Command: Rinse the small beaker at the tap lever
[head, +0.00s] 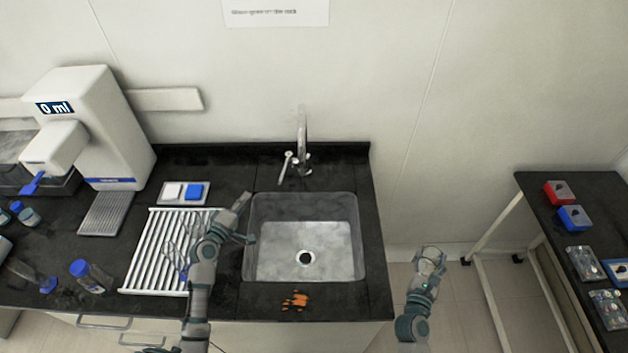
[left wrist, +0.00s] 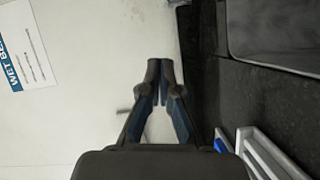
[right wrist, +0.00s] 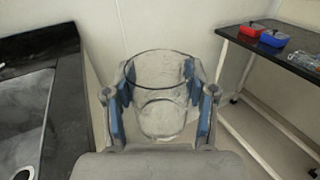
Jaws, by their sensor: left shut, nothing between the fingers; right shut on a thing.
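The small beaker (right wrist: 158,100) is clear glass and sits between the fingers of my right gripper (right wrist: 160,98), which is shut on it. In the head view, my right gripper (head: 432,256) is right of the counter, over the floor; the beaker is hard to make out there. The tap (head: 302,135) stands behind the sink (head: 262,272), with the tap lever (head: 285,165) at its left. My left gripper (head: 243,203) is shut and empty near the sink's back left corner, apart from the lever. Its closed fingertips show in the left wrist view (left wrist: 160,68).
A white drying rack (head: 135,278) with clear glassware lies left of the sink. A white dispenser reading 0 ml (head: 95,125) and blue-capped bottles (head: 92,276) stand further left. An orange patch (head: 295,300) lies before the sink. A side table (head: 590,190) with boxes stands right.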

